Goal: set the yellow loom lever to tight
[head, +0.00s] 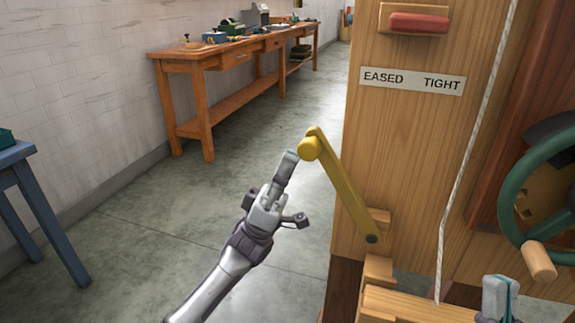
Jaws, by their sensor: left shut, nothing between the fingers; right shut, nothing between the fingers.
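The yellow loom lever (338,182) is on the front of the wooden loom post (385,140). It leans up and to the left from its dark pivot, and its round knob (309,148) is on the EASED side. A label (411,81) above reads EASED on the left and TIGHT on the right. My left gripper (290,157) is shut and empty. Its tip is just left of the knob; I cannot tell whether they touch. My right gripper (497,290) is shut at the lower right edge, below the green wheel, and only partly in view.
A green handwheel (515,195) with a wooden handle is at the right. A white cord (470,140) runs down the loom. A red handle (418,23) is above the label. A workbench (190,53) stands along the far wall.

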